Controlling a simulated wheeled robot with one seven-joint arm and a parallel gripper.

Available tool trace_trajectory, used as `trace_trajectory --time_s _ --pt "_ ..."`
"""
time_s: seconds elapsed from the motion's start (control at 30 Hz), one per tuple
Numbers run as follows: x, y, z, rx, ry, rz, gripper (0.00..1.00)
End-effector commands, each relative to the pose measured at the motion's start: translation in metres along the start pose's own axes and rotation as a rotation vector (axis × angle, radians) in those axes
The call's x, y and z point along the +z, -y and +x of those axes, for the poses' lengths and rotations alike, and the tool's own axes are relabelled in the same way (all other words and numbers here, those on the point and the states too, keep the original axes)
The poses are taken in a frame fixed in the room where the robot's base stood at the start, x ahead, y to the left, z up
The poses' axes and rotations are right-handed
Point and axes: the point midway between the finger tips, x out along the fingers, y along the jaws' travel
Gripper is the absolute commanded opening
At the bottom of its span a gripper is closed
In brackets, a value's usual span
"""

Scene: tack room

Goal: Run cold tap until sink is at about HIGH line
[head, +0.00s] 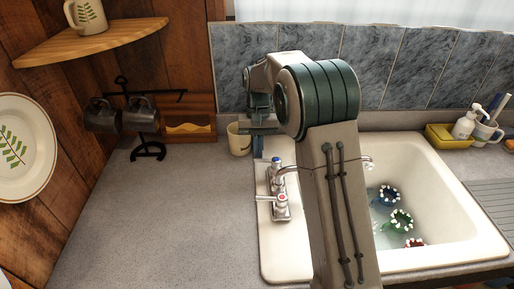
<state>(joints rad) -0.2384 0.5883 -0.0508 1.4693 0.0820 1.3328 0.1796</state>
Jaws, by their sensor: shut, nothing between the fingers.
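The white sink (455,185) stands right of centre, with some clear water (381,212) low in its basin. No level line can be made out, and my arm hides the basin's left part. The tap (281,186) is on the sink's left ledge. It has a blue-marked cold handle (276,162) at the back and a red-marked hot handle (280,200) at the front. Its spout passes behind my arm, and the spout's tip (366,160) shows on the right. My gripper (259,153) is shut and empty, just behind and left of the cold handle; contact cannot be told.
Blue (388,195), green (402,221) and red (415,243) white-studded items lie in the basin. A cream mug (238,140) stands close left of my gripper. A mug rack (148,150) stands farther left. The front left counter (165,220) is clear.

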Motion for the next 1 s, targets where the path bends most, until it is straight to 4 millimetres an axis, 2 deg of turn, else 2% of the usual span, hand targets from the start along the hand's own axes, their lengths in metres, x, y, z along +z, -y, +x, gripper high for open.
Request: trace_trajectory --time_s 0.23,0.47,0.73,0.87,1.0 --pt "0.0 0.0 0.0 0.0 0.0 -0.001 0.0" --pt "0.012 0.002 0.002 0.019 0.0 -0.074 0.0" --pt "0.013 0.002 0.002 0.02 0.006 -0.075 0.0" --pt "0.009 0.002 0.002 0.02 0.009 -0.075 0.0" --pt "-0.005 0.004 0.0 0.02 0.004 -0.076 0.0"
